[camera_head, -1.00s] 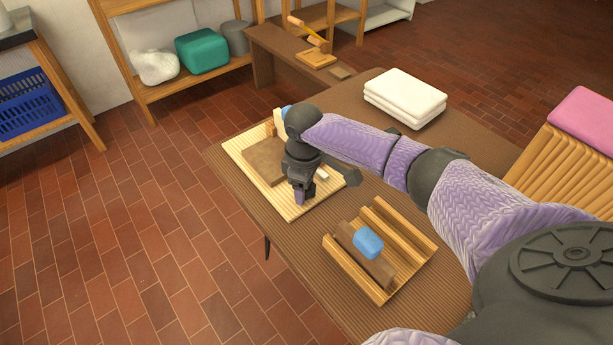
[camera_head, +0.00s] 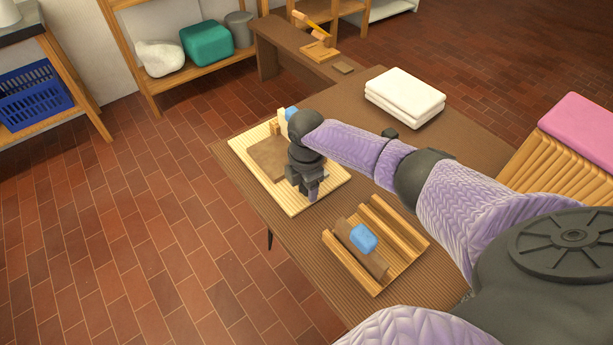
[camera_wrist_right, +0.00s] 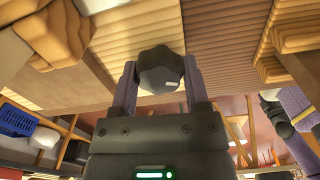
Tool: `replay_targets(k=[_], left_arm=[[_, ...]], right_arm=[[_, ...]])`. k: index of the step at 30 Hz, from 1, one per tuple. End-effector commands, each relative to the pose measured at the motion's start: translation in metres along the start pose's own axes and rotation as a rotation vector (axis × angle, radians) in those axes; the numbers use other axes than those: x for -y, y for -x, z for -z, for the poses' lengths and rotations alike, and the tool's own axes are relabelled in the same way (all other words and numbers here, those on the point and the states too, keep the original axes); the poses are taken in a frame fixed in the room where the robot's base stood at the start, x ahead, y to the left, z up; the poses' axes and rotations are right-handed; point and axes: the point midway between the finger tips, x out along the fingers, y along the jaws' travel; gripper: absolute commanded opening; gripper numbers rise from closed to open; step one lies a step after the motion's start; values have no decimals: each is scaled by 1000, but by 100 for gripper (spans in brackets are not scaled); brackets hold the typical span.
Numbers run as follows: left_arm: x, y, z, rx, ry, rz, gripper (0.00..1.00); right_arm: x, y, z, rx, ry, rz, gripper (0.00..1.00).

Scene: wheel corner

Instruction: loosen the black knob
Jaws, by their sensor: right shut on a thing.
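The black knob (camera_wrist_right: 158,70) is in the upper middle of the right wrist view, a dark faceted head between two purple-grey fingers. My right gripper (camera_wrist_right: 160,76) is shut on it, one finger on each side. In the head view my right gripper (camera_head: 312,190) is over the near right part of the pale ribbed board (camera_head: 301,207). There the knob is hidden by the gripper and wrist. My left gripper does not show.
A wooden rack (camera_head: 402,232) with a blue block (camera_head: 363,238) stands close to the right gripper, nearer me. Folded white towels (camera_head: 405,91) lie behind the arm. A brown slab (camera_head: 266,158) lies on the board. The table's front left is clear.

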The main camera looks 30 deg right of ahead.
Motion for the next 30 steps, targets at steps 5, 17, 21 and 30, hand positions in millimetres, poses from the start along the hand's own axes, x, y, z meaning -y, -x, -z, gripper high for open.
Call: replay_targets(k=[5, 17, 21, 30], left_arm=[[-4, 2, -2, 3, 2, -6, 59], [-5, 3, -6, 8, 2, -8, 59], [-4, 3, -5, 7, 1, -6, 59], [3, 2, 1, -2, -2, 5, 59]], right_arm=[[1, -1, 1, -2, 136, 3, 0], [3, -2, 1, -2, 328, 4, 0], [3, -2, 1, -3, 355, 5, 0], [4, -2, 1, -3, 367, 6, 0]])
